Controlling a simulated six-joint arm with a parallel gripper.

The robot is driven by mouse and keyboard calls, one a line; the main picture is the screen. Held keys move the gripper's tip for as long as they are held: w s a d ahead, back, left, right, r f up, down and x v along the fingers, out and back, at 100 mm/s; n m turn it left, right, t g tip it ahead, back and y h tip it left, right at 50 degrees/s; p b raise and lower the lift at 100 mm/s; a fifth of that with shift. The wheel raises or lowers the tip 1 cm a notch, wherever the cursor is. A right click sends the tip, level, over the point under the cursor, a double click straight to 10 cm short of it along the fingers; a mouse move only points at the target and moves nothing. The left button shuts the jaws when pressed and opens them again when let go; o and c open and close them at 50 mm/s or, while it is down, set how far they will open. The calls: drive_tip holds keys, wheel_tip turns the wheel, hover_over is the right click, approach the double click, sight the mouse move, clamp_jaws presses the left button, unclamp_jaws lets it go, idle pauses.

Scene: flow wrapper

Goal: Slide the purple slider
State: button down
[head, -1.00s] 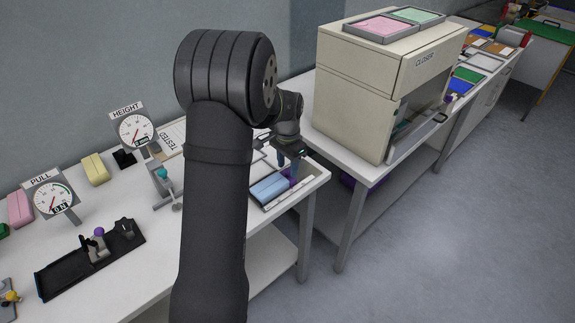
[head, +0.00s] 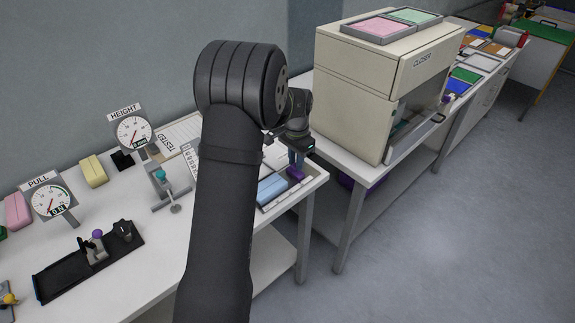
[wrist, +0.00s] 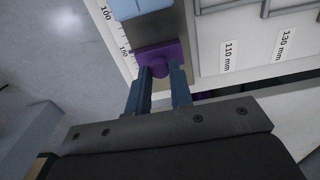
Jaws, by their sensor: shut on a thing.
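The purple slider (head: 295,173) sits at the right end of a grey track on the white bench, beside a light blue block (head: 271,189). In the wrist view the slider (wrist: 160,54) shows a rounded knob between my two blue fingertips. My gripper (wrist: 160,75) is shut on that knob. The light blue block (wrist: 138,7) lies ahead of the slider on the same track. In the head view my gripper (head: 297,160) is over the slider, and my arm covers part of the bench to its left.
A printed scale (wrist: 120,35) runs beside the track; labelled compartments, 110 mm (wrist: 229,57) and 130 mm, lie on the other side. The beige closer machine (head: 370,90) stands to the right. Height (head: 134,131) and pull (head: 50,200) gauges stand at left.

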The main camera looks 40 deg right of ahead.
drive_tip(key=shift+d, duration=1.1)
drive_tip(key=c, duration=1.3)
unclamp_jaws()
drive_tip(key=shift+o, duration=0.2)
drive_tip(key=shift+r, duration=0.1)
wheel_tip(320, 180, up, 17)
drive_tip(key=shift+r, duration=0.15)
